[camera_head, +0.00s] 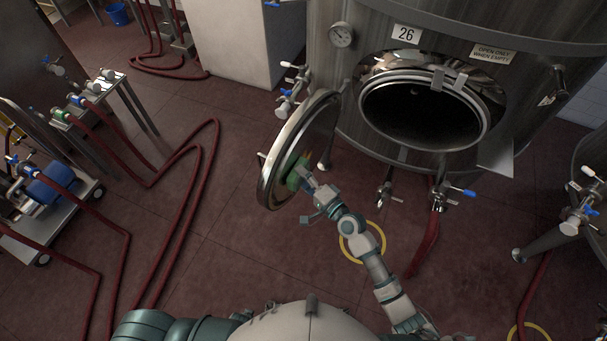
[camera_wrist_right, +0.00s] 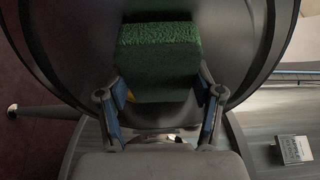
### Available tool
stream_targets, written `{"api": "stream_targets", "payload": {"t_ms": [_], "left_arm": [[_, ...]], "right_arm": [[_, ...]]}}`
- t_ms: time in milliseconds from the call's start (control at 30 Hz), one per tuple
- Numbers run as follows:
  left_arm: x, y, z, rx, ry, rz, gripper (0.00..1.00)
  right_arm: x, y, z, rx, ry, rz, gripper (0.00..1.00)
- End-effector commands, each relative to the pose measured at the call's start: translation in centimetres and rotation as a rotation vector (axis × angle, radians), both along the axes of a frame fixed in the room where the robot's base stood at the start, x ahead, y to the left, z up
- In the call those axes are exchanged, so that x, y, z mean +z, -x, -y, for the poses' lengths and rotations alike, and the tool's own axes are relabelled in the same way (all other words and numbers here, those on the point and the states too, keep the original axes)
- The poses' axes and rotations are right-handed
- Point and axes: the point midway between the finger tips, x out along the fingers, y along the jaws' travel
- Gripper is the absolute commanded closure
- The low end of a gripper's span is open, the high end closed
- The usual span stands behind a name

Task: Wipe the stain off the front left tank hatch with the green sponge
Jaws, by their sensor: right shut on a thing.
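The tank hatch (camera_head: 322,113) is a round metal door, swung open to the left of the tank's round opening. My right gripper (camera_head: 304,183) is at the inner face of the hatch, shut on the green sponge (camera_head: 293,172). In the right wrist view, the sponge (camera_wrist_right: 160,58) sits between the two blue-padded fingers (camera_wrist_right: 162,112), with the hatch face (camera_wrist_right: 232,40) close behind it. I cannot tell whether the sponge touches the hatch. No stain is clearly visible; the sponge and gripper cover part of the face. My left gripper is not in view.
The steel tank (camera_head: 400,75) marked 26 stands at the back, its opening (camera_head: 422,112) dark. Valves (camera_head: 439,195) stick out below it. A cart with a blue pump (camera_head: 50,185) and red hoses (camera_head: 190,150) occupy the left floor. Floor between hoses and hatch is clear.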

Motion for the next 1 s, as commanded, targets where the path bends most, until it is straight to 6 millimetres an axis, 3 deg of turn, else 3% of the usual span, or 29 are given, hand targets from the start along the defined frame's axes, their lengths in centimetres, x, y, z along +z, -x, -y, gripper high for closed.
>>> {"api": "stream_targets", "payload": {"t_ms": [600,1000], "left_arm": [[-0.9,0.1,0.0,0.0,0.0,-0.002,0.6],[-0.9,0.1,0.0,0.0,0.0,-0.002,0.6]], "right_arm": [[-0.1,1.9,5.2,-0.001,0.002,0.001,0.62],[0.0,2.1,5.7,0.0,0.0,0.0,0.62]]}}
